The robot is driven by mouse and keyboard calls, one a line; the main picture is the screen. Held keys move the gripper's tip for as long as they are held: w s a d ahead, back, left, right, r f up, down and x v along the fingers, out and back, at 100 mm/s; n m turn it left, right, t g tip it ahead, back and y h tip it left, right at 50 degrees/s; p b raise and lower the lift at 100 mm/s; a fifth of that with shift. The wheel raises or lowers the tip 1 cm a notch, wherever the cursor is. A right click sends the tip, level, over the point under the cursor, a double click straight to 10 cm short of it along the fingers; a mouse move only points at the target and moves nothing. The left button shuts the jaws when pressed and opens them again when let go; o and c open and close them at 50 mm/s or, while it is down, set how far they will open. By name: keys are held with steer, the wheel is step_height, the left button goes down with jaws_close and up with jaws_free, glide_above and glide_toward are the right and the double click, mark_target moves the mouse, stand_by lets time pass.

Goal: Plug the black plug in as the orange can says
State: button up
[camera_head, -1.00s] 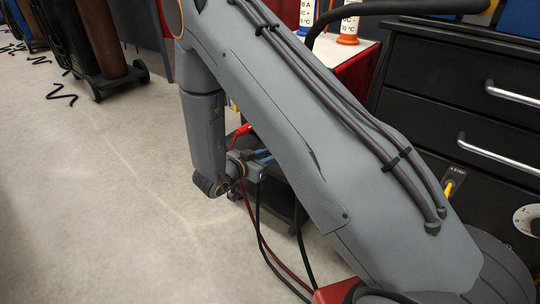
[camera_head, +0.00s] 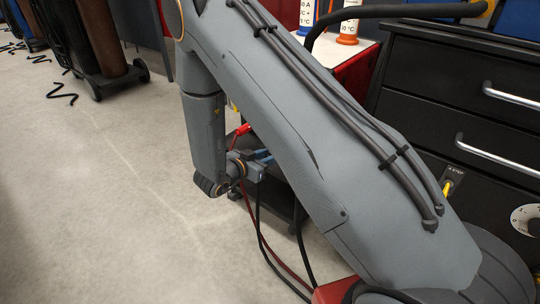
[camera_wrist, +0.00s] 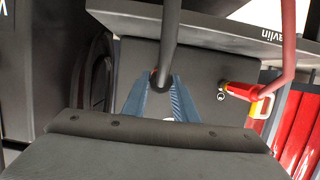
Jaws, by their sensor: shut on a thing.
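The orange can (camera_head: 347,32) stands on the white top at the upper right in the head view; its white label is cut off by the frame, leaving only part of the text. My gripper (camera_wrist: 162,95) has blue fingers shut on the black plug (camera_wrist: 160,82) in the wrist view, with a thick black cable rising from it. The gripper also shows low beside a dark machine in the head view (camera_head: 264,158). The plug's front end is hidden, so I cannot tell whether it sits in a socket. A dark panel (camera_wrist: 200,65) lies just beyond the fingers.
A red plug with a yellow part (camera_wrist: 240,92) and red cable (camera_wrist: 288,40) is at the panel, right of my gripper. A black drawer cabinet (camera_head: 450,75) stands at right. Gas bottles on a trolley (camera_head: 105,75) stand at upper left. The left floor is mostly clear.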

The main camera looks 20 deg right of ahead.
steer(key=shift+w+d, duration=0.5)
steer(key=shift+d, duration=0.2)
steer(key=shift+w+d, duration=0.5)
steer(key=shift+d, duration=0.15)
steer(key=o, duration=1.2)
steer(key=p+v, duration=0.2)
steer(key=v, duration=0.6)
steer(key=shift+w, duration=0.1)
